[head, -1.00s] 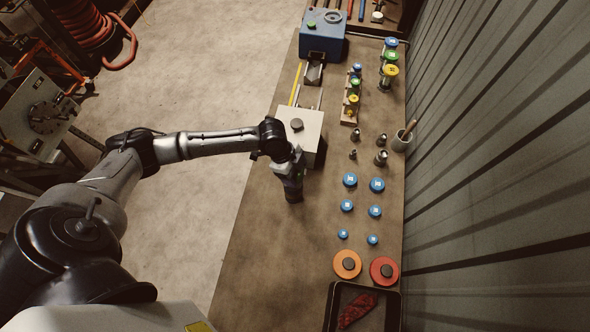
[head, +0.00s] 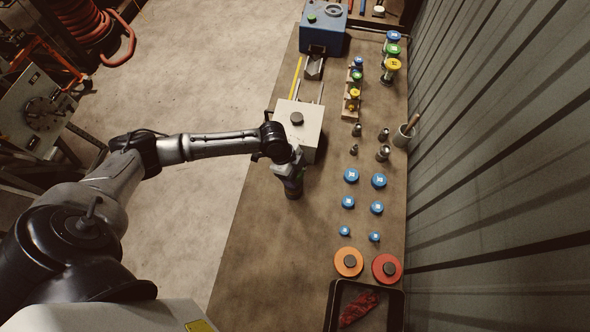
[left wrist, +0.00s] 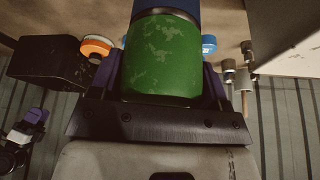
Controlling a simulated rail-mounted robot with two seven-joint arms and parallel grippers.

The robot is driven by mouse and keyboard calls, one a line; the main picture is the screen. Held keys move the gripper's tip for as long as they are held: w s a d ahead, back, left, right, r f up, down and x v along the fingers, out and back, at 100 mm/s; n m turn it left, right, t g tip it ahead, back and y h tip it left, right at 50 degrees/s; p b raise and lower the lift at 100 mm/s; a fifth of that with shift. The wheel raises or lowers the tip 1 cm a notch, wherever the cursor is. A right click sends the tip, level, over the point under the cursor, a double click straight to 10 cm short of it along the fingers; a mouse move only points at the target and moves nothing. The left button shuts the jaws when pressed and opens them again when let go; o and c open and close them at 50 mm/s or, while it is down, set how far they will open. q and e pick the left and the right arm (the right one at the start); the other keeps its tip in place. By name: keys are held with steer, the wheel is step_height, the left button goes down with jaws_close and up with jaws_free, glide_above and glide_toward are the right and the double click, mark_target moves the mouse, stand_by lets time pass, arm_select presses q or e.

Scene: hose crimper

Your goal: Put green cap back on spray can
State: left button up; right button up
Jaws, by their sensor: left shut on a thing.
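My left gripper (head: 292,184) is over the bare middle of the bench, just below the white box in the head view. In the left wrist view its purple fingers stand on both sides of the green cap (left wrist: 160,62), shut on it. The cap is a scuffed green cylinder. Beyond it are a silver rim and a blue body (left wrist: 185,6), which looks like the spray can. Cap and can look in line; I cannot tell whether the cap is fully seated. In the head view the gripper and arm largely hide both.
A white box (head: 297,129) with a dark knob stands close above the gripper. Several blue discs (head: 351,175), an orange disc (head: 348,262) and a red disc (head: 387,268) lie to the right. A black tray (head: 336,322) is at the front. The bench left of the discs is clear.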

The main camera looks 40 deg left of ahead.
arm_select(q)
steer(key=o, duration=1)
steer(key=shift+c, duration=0.2)
steer(key=b+v, duration=0.2)
steer(key=v, duration=1.1)
steer(key=shift+a+r, duration=0.2)
steer(key=shift+r, duration=0.2)
steer(key=shift+s, duration=0.1)
